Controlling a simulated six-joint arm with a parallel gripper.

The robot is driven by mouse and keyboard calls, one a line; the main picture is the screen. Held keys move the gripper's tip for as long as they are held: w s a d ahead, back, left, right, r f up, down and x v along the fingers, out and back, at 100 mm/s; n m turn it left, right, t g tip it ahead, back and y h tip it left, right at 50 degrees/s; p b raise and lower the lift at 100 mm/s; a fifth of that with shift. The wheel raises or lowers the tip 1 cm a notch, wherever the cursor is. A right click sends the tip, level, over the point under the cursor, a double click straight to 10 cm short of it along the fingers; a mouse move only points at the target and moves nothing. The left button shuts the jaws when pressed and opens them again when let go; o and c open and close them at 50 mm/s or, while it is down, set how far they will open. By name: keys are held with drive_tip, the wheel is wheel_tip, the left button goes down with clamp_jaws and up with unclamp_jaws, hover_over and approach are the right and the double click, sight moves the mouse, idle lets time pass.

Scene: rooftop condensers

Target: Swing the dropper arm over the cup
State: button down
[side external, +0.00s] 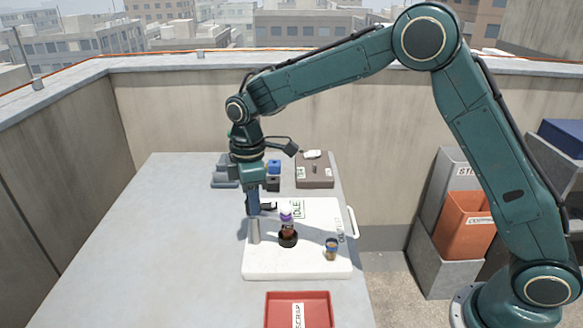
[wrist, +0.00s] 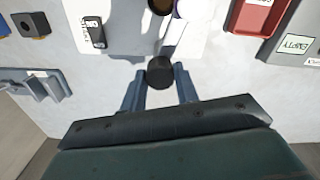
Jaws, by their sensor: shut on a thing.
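My gripper (side external: 253,207) is low over the left part of a white board (side external: 270,268), at the top of a grey post (side external: 254,232). In the wrist view my gripper's fingers (wrist: 159,88) are either side of a round black knob (wrist: 160,71), shut on it. A short dark arm (side external: 268,206) reaches right from the post top. A brown bottle (side external: 288,231) with a purple top (side external: 286,215) stands in a black ring to its right. A small blue-and-amber cup (side external: 331,248) stands farther right, apart from the dark arm.
A red scrap tray (side external: 298,296) lies at the near edge. An IDLE label (side external: 298,209) is at the board's back. Behind are a brown box (side external: 314,172), small blue and black blocks (side external: 273,172) and a grey stand (side external: 224,172). The table's left side is clear.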

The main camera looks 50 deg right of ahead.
drive_tip(key=shift+n, duration=1.8)
drive_tip(key=c, duration=1.1)
unclamp_jaws()
drive_tip(key=shift+o, duration=0.2)
drive_tip(key=shift+r, duration=0.1)
wheel_tip(320, 180, up, 14)
